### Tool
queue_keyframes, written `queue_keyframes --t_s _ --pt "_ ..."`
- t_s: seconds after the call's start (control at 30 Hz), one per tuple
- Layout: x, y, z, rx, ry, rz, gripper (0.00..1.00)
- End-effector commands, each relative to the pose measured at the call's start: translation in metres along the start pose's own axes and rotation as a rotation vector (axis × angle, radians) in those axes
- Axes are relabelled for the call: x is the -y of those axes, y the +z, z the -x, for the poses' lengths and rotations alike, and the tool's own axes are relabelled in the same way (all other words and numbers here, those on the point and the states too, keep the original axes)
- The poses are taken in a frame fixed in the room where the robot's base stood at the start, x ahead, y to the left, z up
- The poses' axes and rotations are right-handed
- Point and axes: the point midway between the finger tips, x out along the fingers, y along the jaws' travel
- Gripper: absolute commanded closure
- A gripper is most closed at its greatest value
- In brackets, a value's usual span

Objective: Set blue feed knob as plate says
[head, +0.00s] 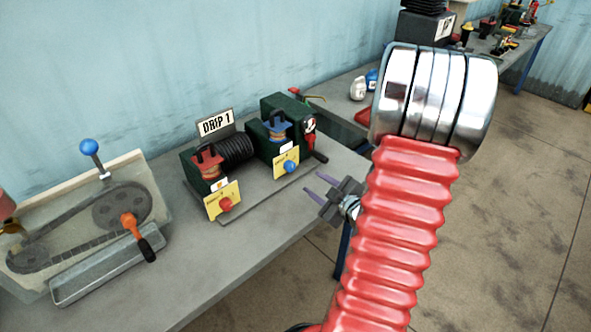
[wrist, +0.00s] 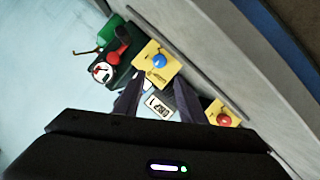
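The blue feed knob (head: 291,167) sits on a yellow plate (head: 284,162) at the front of the right-hand green unit. It also shows in the wrist view (wrist: 159,60), on its yellow plate (wrist: 156,73). A white sign (head: 216,123) reading "DRIP 1" stands behind the left unit. The knob's pointer and scale are too small to read. My gripper (head: 314,186) is open and empty, in front and to the right of the blue knob, apart from it. In the wrist view its fingers (wrist: 155,82) spread below the knob in the picture.
A red knob (head: 225,205) on another yellow plate (head: 222,201) is on the left unit. A gauge (head: 310,124) and a dark-handled lever (head: 319,157) are at the right end. A chain drive with an orange crank (head: 130,222) stands left. The bench front (head: 265,240) is bare.

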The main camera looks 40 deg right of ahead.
Motion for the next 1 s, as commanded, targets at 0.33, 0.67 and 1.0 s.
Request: queue_keyframes --t_s 0.33,0.67,1.0 --pt "-0.001 0.000 -0.004 0.001 0.001 0.001 0.63" --pt "0.000 0.000 -0.040 0.000 -0.002 0.000 0.63" --pt "0.000 0.000 -0.093 0.001 -0.001 0.000 0.63"
